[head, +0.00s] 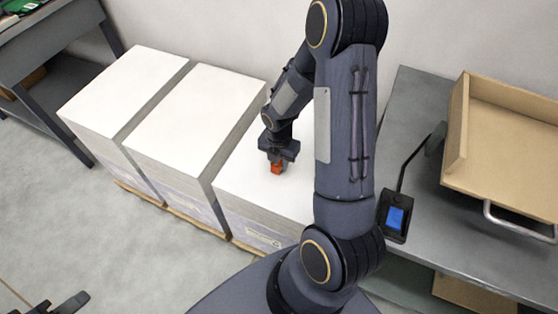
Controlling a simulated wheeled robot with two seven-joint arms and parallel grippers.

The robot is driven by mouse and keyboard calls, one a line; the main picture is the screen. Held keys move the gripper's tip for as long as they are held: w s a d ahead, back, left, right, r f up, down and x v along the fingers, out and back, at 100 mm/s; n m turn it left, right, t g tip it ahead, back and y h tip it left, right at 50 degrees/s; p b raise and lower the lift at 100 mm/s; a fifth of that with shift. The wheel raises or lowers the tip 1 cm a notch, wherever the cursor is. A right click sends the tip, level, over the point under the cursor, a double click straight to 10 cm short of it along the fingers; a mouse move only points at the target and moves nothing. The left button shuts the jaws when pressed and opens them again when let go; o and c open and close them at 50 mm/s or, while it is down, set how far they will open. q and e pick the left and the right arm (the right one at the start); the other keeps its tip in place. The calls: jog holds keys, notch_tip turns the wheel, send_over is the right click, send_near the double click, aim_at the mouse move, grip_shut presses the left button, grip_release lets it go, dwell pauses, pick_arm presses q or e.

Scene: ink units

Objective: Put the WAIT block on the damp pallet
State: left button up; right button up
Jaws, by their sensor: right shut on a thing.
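A small orange-red block (277,169) is in my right gripper (276,158), which is shut on it. No lettering on the block is readable, so I cannot tell that it is the WAIT block. The block is over the white top of the right-hand paper stack (240,190), touching it or just above it. A middle stack (195,110) and a left stack (125,85) stand beside it on low wooden pallets. Nothing visible marks which pallet is damp. A dark part at the bottom left edge looks like my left gripper (65,305); its jaws are unclear.
A grey bench (405,120) on the right carries a cardboard-brown tray (510,150) and a handheld device with a blue screen (397,218). A dark table (55,40) stands at the top left. My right arm hides part of the right stack. The floor at the left is clear.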

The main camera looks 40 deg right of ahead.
jog(key=shift+f, duration=0.1)
jog(key=o, duration=1)
